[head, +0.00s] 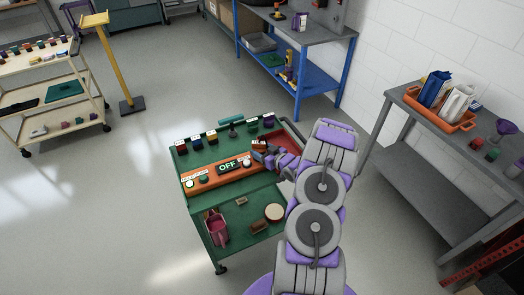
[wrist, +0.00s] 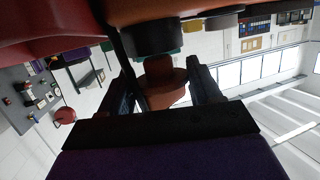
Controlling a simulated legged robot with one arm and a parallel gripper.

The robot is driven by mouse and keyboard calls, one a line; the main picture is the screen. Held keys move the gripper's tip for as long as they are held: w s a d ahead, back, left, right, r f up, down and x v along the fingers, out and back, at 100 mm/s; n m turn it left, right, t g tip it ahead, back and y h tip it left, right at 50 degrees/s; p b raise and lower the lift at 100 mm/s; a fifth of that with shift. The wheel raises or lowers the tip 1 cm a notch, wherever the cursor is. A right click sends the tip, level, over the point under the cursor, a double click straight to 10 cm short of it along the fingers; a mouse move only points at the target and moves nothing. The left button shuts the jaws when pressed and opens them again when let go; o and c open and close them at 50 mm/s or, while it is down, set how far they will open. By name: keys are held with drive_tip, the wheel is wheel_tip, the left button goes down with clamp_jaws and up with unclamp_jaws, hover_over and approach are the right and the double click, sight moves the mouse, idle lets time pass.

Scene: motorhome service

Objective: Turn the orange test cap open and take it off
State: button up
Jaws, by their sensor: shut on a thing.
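The orange test cap (wrist: 166,86) is between the two fingers of my gripper (wrist: 165,72) in the wrist view. Its narrower neck meets a black round collar (wrist: 152,38) on an orange body (wrist: 150,10) at the top of that view. I cannot tell whether the cap is turned. In the head view my gripper (head: 265,153) is at the right end of the orange panel (head: 208,178) on the green cart. My gripper is shut on the cap. The cap is mostly hidden by my gripper in the head view.
The panel carries a sign reading OFF (head: 228,166) and round buttons. Several small coloured blocks line the back of the green cart (head: 195,215). A red tray (head: 291,139) lies right of my gripper. A grey table (head: 402,92) stands to the right.

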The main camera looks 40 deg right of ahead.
drive_tip(key=shift+f, duration=0.5)
drive_tip(key=shift+r, duration=0.2)
drive_tip(key=shift+r+p, duration=0.25)
drive_tip(key=shift+p, duration=0.05)
drive_tip(key=shift+p, duration=0.3)
idle(1.0)
drive_tip(key=shift+f, duration=0.5)
drive_tip(key=shift+r, duration=0.15)
idle(0.3)
drive_tip(key=shift+r, duration=0.4)
drive_tip(key=shift+r, duration=0.1)
